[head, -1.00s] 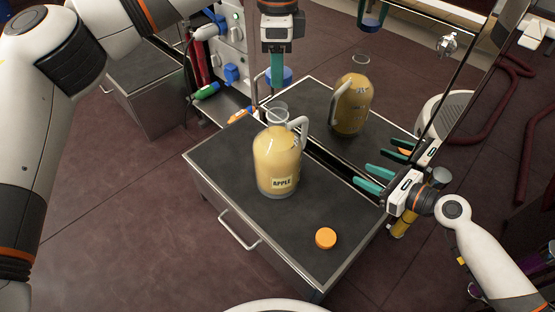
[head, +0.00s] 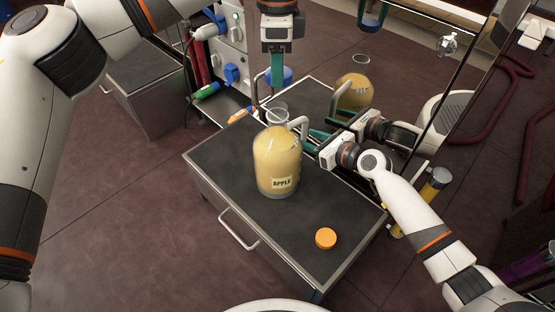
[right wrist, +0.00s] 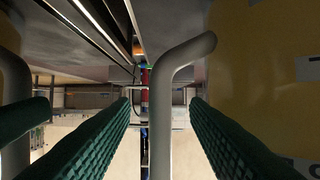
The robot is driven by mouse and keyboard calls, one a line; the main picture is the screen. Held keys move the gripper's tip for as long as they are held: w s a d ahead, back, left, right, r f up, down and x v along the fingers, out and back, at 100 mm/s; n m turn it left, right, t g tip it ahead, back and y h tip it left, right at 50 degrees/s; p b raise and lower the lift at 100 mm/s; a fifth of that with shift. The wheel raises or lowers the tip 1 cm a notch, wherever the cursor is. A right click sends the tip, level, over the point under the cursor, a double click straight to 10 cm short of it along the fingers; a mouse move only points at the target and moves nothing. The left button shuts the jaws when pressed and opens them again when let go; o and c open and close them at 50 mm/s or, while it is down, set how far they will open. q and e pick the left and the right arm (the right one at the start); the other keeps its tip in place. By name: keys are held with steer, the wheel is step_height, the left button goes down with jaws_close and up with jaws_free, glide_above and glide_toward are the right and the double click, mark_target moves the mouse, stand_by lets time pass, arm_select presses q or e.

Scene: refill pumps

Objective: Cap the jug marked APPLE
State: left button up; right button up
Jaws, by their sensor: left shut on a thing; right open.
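The jug marked APPLE (head: 277,160) stands upright on the dark cart top, filled with yellow liquid. Its mouth shows a clear, uncapped rim (head: 278,109). Its light handle (head: 303,125) is on the right. An orange cap (head: 326,238) lies on the cart near the front corner. My right gripper (head: 311,141) is open at the handle; in the right wrist view the handle (right wrist: 159,110) stands between its green fingers, not gripped. My left gripper (head: 277,84) is above and behind the jug, shut on a round blue thing (head: 287,77) partly hidden by its finger.
A mirror-like panel behind the cart (head: 205,158) shows a second amber jug (head: 355,92), which looks like a reflection. A cabinet with hoses and a blue connector (head: 231,74) stands behind left. The cart top left and in front of the jug is clear.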

steer(key=shift+w+a+f, duration=0.15)
steer(key=shift+w+a, duration=0.25)
jaws_close()
arm_select(q)
steer(key=shift+a+f, duration=0.15)
steer(key=shift+f, duration=2.35)
steer(key=shift+f, duration=0.1)
steer(key=shift+f, duration=0.8)
steer(key=shift+f, duration=0.55)
